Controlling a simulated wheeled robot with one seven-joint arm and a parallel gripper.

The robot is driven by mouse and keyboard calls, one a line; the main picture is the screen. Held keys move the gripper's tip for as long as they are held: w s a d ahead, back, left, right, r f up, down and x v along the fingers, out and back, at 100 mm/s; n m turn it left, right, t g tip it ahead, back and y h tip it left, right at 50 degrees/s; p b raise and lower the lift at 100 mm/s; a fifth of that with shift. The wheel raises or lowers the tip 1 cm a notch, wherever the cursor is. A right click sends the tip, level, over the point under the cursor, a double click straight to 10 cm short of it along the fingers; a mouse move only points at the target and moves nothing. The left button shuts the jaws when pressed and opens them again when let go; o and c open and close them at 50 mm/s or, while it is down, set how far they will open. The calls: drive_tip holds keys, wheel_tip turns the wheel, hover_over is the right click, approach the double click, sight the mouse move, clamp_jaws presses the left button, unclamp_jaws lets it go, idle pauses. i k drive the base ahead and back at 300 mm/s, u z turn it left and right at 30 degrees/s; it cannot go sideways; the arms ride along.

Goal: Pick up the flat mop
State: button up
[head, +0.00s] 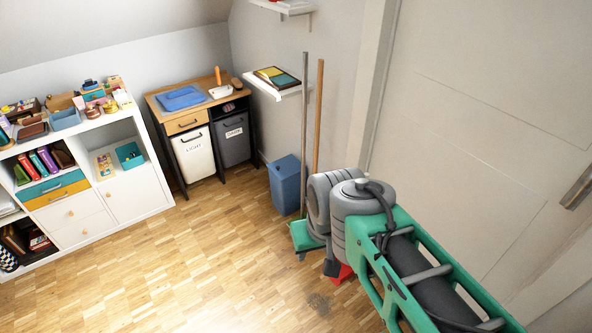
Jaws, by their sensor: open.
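A tall thin grey pole (304,130) stands upright near the wall, right of the blue bin. It runs down to a green flat head (302,236) on the floor, which looks like the flat mop. A wooden pole (319,110) stands close on its right; its lower part is hidden behind my arm. A red piece (343,273) shows on the floor below my arm. My green and grey arm fills the lower right and covers part of the mop's right side. My gripper is not visible.
A blue bin (285,186) stands just left of the poles. A wall shelf (272,88) juts out beside their upper parts. A desk (197,104) with two bins and a white cabinet (135,180) stand further left. The wooden floor (210,270) in front is clear.

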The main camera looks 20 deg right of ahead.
sight(302, 216)
drive_tip(key=u, duration=0.35)
drive_tip(key=i, duration=2.15)
drive_tip(key=u, duration=0.15)
